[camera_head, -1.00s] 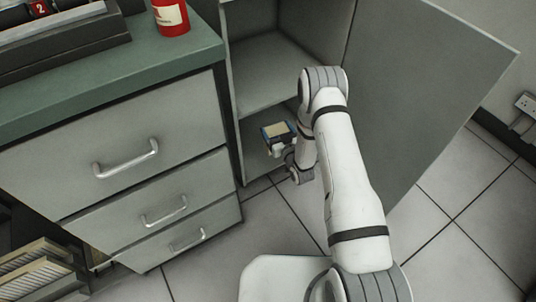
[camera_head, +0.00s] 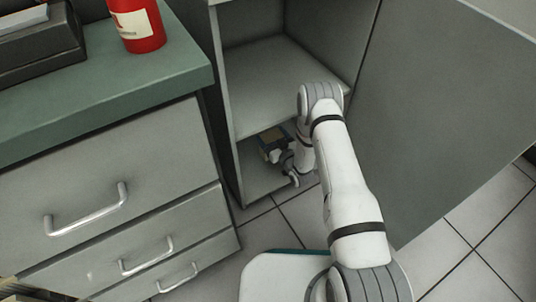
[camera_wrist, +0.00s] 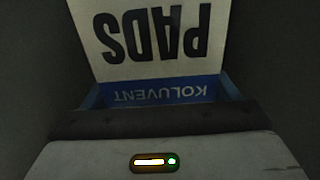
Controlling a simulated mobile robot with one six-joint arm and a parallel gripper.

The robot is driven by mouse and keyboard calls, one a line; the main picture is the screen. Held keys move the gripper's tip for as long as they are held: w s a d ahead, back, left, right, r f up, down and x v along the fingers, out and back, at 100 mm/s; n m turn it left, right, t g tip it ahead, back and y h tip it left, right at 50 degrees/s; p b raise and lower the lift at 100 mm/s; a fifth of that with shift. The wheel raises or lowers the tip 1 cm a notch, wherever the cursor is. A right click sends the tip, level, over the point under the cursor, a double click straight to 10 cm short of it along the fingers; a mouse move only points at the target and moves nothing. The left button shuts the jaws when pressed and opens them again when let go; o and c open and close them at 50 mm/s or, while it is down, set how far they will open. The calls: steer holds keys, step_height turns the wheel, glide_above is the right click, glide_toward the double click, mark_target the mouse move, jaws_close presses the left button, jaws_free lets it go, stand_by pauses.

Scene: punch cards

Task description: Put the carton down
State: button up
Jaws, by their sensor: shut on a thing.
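In the wrist view the carton (camera_wrist: 155,50) shows a pale face reading "PADS" and a blue band reading "KOLUVENT", both upside down. My gripper (camera_head: 278,157) is shut on the carton; its fingertips are mostly hidden. Whether the carton touches the compartment floor (camera_head: 255,184) cannot be told.
The cabinet shelf (camera_head: 285,85) lies above my gripper. The open door (camera_head: 440,120) stands to the right of my arm. A drawer unit (camera_head: 100,180) with a green top is on the left, bearing a red can (camera_head: 137,25). The compartment front floor looks clear.

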steer(key=f+b, duration=0.1)
steer(key=f, duration=0.1)
steer(key=f+b, duration=0.1)
steer(key=f, duration=0.2)
steer(key=f+b, duration=0.1)
steer(key=f, duration=0.2)
steer(key=shift+s+a+f+b, duration=0.15)
steer(key=shift+a+b, duration=0.15)
steer(key=shift+f, duration=0.15)
steer(key=o, duration=1.3)
